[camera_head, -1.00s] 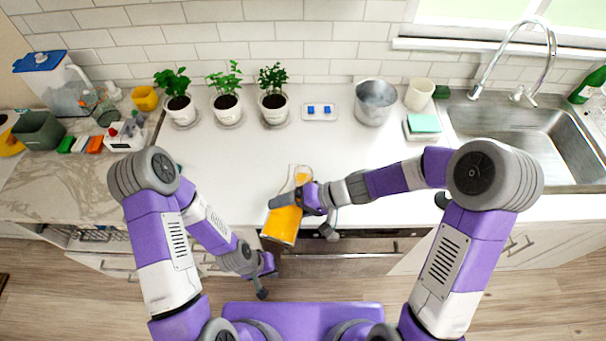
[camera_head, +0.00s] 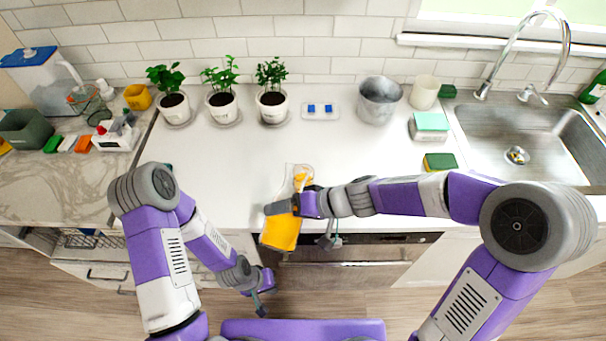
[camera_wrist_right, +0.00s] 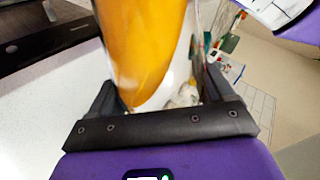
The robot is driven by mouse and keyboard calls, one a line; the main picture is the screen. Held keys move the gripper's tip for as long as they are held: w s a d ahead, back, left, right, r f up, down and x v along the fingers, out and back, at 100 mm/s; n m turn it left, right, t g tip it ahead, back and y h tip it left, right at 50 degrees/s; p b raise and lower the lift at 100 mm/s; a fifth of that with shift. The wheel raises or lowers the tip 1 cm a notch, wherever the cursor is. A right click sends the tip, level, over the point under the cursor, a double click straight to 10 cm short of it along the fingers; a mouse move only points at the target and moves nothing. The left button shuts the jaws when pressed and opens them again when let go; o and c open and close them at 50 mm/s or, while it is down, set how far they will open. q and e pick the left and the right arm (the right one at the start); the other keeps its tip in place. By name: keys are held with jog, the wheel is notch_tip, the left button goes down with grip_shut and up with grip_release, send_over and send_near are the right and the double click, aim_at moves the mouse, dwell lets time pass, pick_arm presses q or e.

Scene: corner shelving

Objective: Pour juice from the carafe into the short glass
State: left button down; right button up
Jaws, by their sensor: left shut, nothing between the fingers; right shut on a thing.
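The carafe (camera_head: 280,235) holds orange juice and is tilted at the counter's front edge in the head view, its wide juice-filled end towards me. My right gripper (camera_head: 284,206) is shut around it. In the right wrist view the orange carafe (camera_wrist_right: 150,45) is between the fingers of the right gripper (camera_wrist_right: 160,95). Clear glass with some orange shows just beyond the gripper; I cannot tell whether this is the carafe's mouth or the short glass. I cannot make out the short glass separately. My left gripper (camera_head: 262,296) is shut and empty, low in front of the counter.
Three potted plants (camera_head: 222,105), a switch plate (camera_head: 320,111), a metal bucket (camera_head: 377,100) and a cream cup (camera_head: 424,92) stand along the back. A sponge (camera_head: 440,162) lies near the sink (camera_head: 515,130). The middle of the white counter (camera_head: 235,160) is clear.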

aim_at(286, 192)
jog(key=shift+w+r+n+t+b, duration=0.15)
jog(key=shift+n+t+b, duration=0.2)
jog(key=shift+b, duration=0.6)
jog(key=n+t+b, duration=0.1)
jog(key=b, duration=0.2)
jog(key=w+r+t+h+b, duration=0.1)
jog(key=b, duration=0.2)
jog(key=shift+d+n+t, duration=0.1)
jog(key=shift+n+t, duration=0.25)
jog(key=n+t+b, duration=0.1)
jog(key=b, duration=0.2)
jog(key=n+t+b, duration=0.1)
jog(key=b, duration=0.2)
jog(key=n+t+b, duration=0.1)
jog(key=t+b, duration=0.1)
jog(key=b, duration=0.1)
jog(key=shift+s+f+h+b, duration=0.15)
jog(key=shift+s+h+b, duration=0.15)
jog(key=shift+b, duration=0.05)
jog(key=shift+r, duration=0.2)
jog(key=shift+n, duration=0.3)
jog(key=shift+f+t, duration=0.15)
jog(key=shift+t, duration=0.25)
notch_tip(286, 192, up, 6)
jog(key=p, duration=0.6)
jog(key=shift+p, duration=0.3)
